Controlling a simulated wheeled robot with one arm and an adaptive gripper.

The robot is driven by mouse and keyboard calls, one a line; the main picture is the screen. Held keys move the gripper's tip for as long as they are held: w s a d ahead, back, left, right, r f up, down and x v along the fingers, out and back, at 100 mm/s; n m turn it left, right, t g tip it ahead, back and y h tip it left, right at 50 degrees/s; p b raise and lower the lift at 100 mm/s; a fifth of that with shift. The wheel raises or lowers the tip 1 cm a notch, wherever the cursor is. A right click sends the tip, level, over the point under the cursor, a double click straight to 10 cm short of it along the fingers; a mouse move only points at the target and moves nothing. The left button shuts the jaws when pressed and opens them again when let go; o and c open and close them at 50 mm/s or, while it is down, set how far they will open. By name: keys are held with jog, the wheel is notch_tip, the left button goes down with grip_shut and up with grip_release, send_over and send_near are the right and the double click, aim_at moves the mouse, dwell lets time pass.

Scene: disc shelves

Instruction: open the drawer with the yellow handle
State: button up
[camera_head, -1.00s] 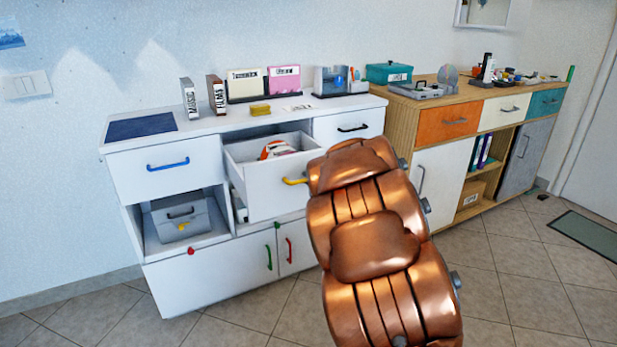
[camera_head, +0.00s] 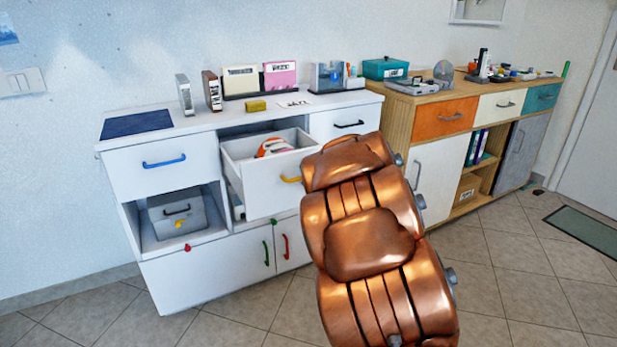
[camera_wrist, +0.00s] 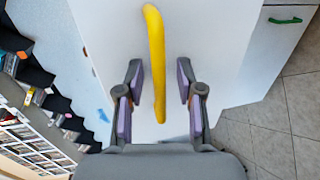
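The drawer (camera_head: 272,186) with the yellow handle stands pulled out from the white cabinet, with an orange-and-white item inside. Its yellow handle (camera_head: 291,180) shows partly beside my copper arm, which hides the rest. In the wrist view the yellow handle (camera_wrist: 155,55) runs lengthwise across the white drawer front (camera_wrist: 205,45). My gripper (camera_wrist: 160,85) is open, with one finger on each side of the handle's lower part and a visible gap to both. I cannot tell how deep the handle sits between the fingers. My gripper is hidden in the head view.
The white cabinet (camera_head: 205,278) also has a blue-handled drawer (camera_head: 163,172), a black-handled drawer (camera_head: 345,121) and doors with green and red handles below. A grey box (camera_head: 177,214) sits in its open compartment. A wooden cabinet (camera_head: 400,118) stands right. Tiled floor is free in front.

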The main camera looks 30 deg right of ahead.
jog(key=v, duration=1.2)
jog(key=shift+r, duration=0.1)
dwell(0.6)
